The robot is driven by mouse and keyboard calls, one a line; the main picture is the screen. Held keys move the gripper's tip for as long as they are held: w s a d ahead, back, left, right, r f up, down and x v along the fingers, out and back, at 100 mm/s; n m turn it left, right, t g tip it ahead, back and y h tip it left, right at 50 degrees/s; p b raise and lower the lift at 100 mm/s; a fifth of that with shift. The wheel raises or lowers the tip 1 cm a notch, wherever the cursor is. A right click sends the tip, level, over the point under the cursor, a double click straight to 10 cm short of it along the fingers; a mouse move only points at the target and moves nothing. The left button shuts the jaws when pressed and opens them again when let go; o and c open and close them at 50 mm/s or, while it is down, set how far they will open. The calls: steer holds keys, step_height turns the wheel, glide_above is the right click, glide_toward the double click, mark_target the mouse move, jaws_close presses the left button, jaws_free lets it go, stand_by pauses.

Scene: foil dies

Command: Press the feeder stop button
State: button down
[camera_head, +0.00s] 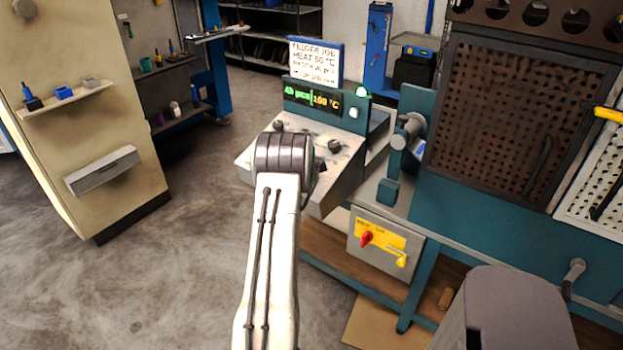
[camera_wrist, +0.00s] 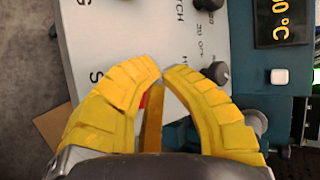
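The feeder console (camera_head: 343,180) has a light sloped panel with dark knobs, one of which (camera_head: 334,146) shows right of my wrist. In the wrist view, my gripper (camera_wrist: 163,73) has yellow fingers with tips almost meeting, over the panel (camera_wrist: 125,35). A small red patch (camera_wrist: 143,101), perhaps the stop button, shows between the fingers, beside a partly hidden label starting with "S". The fingers cover most of it. I cannot tell whether they touch it. No object is seen held. In the head view, my wrist hides the fingers and that part of the panel.
A display (camera_head: 327,101) reads 100 °C, below a job sign (camera_head: 315,61). A green lamp (camera_head: 361,92) is lit above a white button (camera_head: 353,113). A red switch (camera_head: 366,238) sits on a lower box. A perforated cabinet (camera_head: 500,110) stands right. Floor at left is clear.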

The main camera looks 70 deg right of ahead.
steer(key=shift+s+d+f+b, duration=0.1)
steer(key=shift+d+f+b, duration=0.15)
steer(key=shift+f+b, duration=1.05)
stand_by(2.6)
steer(key=shift+r, duration=0.5)
steer(key=shift+a+r, duration=0.25)
steer(key=shift+r, duration=0.5)
steer(key=r+b, duration=0.2)
steer(key=shift+a+r+b, duration=0.25)
steer(key=shift+a+b, duration=0.05)
steer(key=shift+a, duration=0.1)
steer(key=shift+w+a+r+b, duration=0.15)
steer(key=shift+a+r+b, duration=0.1)
steer(key=shift+r, duration=0.35)
steer(key=shift+w+a+r+b, duration=0.1)
steer(key=shift+r+b, duration=0.1)
steer(key=shift+r, duration=0.35)
